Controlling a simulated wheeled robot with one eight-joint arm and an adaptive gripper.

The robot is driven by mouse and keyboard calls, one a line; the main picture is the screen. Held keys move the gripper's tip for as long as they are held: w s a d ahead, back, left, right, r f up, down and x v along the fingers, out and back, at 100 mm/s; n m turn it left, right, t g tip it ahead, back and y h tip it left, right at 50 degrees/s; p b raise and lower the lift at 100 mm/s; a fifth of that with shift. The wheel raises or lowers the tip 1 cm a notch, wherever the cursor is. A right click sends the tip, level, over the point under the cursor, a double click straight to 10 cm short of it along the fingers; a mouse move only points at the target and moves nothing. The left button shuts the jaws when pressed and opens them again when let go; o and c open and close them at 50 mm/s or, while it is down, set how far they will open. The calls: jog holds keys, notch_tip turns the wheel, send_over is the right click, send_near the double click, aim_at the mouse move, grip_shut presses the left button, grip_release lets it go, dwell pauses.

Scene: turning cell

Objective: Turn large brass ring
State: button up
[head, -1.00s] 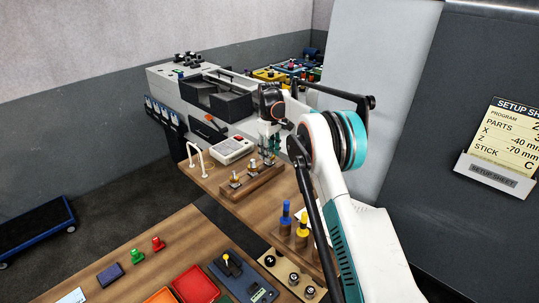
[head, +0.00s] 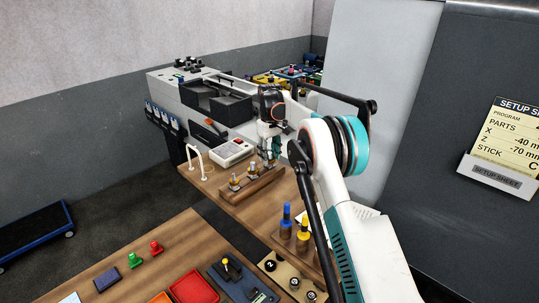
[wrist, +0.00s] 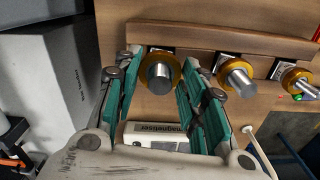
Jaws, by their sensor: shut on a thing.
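The large brass ring (wrist: 159,54) is the leftmost of three brass rings in the wrist view, around a steel plug. It is at the wooden rack (wrist: 225,38). My gripper (wrist: 162,62) has its green fingers on either side of this ring and is shut on it. Two smaller brass rings, a middle one (wrist: 229,68) and a right one (wrist: 291,75), stand apart along the rack. In the head view my gripper (head: 268,150) is down at the far end of the rack (head: 255,185), and its fingers largely hide the held ring.
A white box with a red part (head: 232,152) and a white wire stand (head: 196,160) are beside the rack. Blue (head: 286,215) and yellow (head: 303,228) handled gauges stand nearer on the bench. A red tray (head: 193,286) lies on the front table.

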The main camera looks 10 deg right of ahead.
aim_at(270, 153)
dwell(0.4)
jog(key=o, duration=1.1)
jog(key=shift+c, duration=0.2)
jog(key=shift+r, duration=0.1)
notch_tip(270, 153, up, 12)
